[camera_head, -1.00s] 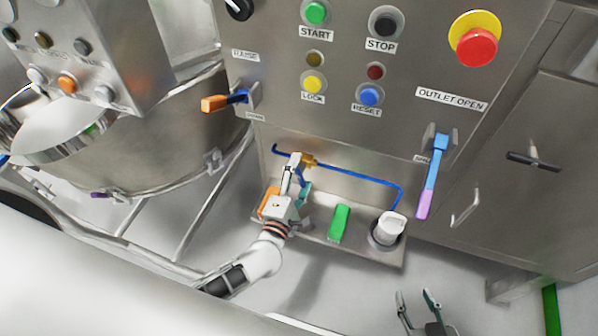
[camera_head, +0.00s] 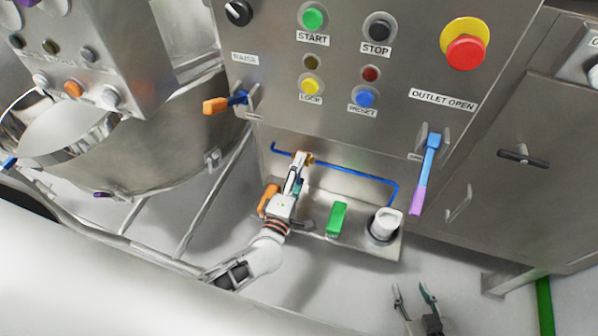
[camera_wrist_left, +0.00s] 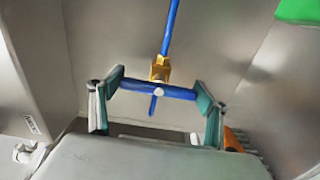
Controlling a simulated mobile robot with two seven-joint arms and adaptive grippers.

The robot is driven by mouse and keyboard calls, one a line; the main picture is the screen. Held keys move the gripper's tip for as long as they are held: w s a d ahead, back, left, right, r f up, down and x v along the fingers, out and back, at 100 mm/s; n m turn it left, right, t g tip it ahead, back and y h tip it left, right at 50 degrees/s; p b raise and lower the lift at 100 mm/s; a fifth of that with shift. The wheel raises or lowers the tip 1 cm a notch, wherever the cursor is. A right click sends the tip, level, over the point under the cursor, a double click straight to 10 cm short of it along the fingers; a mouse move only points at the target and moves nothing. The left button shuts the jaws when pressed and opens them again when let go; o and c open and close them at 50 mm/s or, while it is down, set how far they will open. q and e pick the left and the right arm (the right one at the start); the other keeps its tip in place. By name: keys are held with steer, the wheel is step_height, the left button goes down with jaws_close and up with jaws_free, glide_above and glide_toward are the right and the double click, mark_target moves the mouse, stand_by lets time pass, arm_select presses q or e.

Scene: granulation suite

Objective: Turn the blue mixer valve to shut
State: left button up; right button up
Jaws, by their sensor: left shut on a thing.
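The blue mixer valve has a brass body (camera_wrist_left: 159,69) on a thin blue pipe (camera_wrist_left: 170,28) and a blue bar handle (camera_wrist_left: 178,92) with a pale centre. In the left wrist view the handle lies crosswise to the pipe. My left gripper (camera_wrist_left: 159,88) is shut on the handle, one teal fingertip at each end. In the head view my left gripper (camera_head: 297,172) is at the brass valve body (camera_head: 309,158) and hides the handle there. My right gripper (camera_head: 413,291) is open and empty at the lower right, apart from the panel.
A ledge under the pipe carries an orange handle (camera_head: 268,200), a green block (camera_head: 337,219) and a white-capped fitting (camera_head: 385,224). An orange-and-blue lever (camera_head: 222,104) and a blue-and-purple lever (camera_head: 425,172) stick out of the panel. A steel bowl (camera_head: 150,150) stands left.

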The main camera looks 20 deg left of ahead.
arm_select(q)
steer(key=o, duration=1.1)
steer(key=s, duration=1.2)
steer(key=shift+a, duration=0.2)
steer(key=s+d+f+m+g+h, duration=0.1)
steer(key=s+d+m+g+h, duration=0.3)
steer(key=m, duration=0.8)
steer(key=s+a+f+m+g, duration=0.1)
steer(key=s+a+f+m, duration=0.1)
steer(key=m, duration=0.1)
steer(key=s+a+f+m+g+y, duration=0.1)
steer(key=s+a+f+m, duration=0.1)
steer(key=a+m, duration=0.1)
steer(key=s+a+f+m+g+y, duration=0.1)
steer(key=s+a+f+m, duration=0.1)
steer(key=m, duration=0.1)
steer(key=shift+s+a+f+m, duration=0.1)
steer(key=shift+a+f+m, duration=0.25)
steer(key=shift+m, duration=0.05)
